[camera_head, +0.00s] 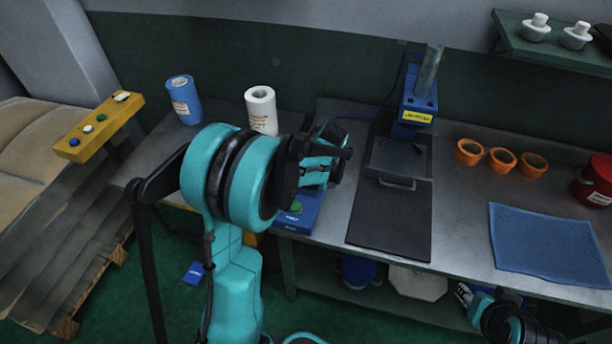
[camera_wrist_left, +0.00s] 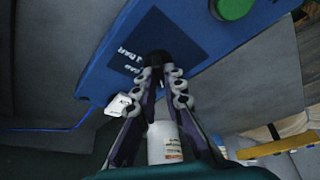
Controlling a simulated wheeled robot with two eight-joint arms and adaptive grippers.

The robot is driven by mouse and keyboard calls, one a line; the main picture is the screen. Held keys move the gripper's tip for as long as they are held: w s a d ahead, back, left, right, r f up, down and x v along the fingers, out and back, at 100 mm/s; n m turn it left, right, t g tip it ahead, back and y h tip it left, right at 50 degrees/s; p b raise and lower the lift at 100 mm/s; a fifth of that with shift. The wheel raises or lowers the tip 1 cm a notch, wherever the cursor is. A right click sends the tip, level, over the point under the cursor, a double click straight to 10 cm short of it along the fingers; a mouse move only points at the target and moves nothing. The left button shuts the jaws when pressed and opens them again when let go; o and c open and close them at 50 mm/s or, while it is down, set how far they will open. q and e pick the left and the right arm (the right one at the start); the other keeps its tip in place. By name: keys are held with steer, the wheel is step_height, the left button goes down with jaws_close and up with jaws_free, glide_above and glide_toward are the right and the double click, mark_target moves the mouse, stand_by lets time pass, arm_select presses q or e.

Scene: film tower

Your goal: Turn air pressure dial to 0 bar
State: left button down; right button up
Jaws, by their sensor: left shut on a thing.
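The blue control box (camera_head: 302,218) stands on the bench, with a green button (camera_head: 296,207) on its front part. It fills the upper part of the left wrist view (camera_wrist_left: 120,75), with mirrored or turned "BAR" lettering on a dark panel. My left gripper (camera_wrist_left: 160,68) has its fingertips together on a small dark dial (camera_wrist_left: 158,56) at that panel. In the head view my left wrist and gripper (camera_head: 325,160) cover the dial. The dial's exact pointer position is hidden by the fingers. My right gripper (camera_head: 464,294) is low at the bottom right, away from the box, its fingers too small to judge.
A white roll (camera_head: 261,112) and a blue roll (camera_head: 183,102) stand behind my left arm. A black plate (camera_head: 385,225) with a blue press (camera_head: 412,115) is right of the box. Orange cups (camera_head: 502,160) and a blue mat (camera_head: 548,245) lie further right.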

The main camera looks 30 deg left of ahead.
arm_select(q)
steer(key=shift+n+g, duration=0.5)
steer(key=shift+n, duration=0.8)
steer(key=c, duration=1.6)
jaws_free()
steer(key=v, duration=1.2)
steer(key=shift+w+d, duration=0.15)
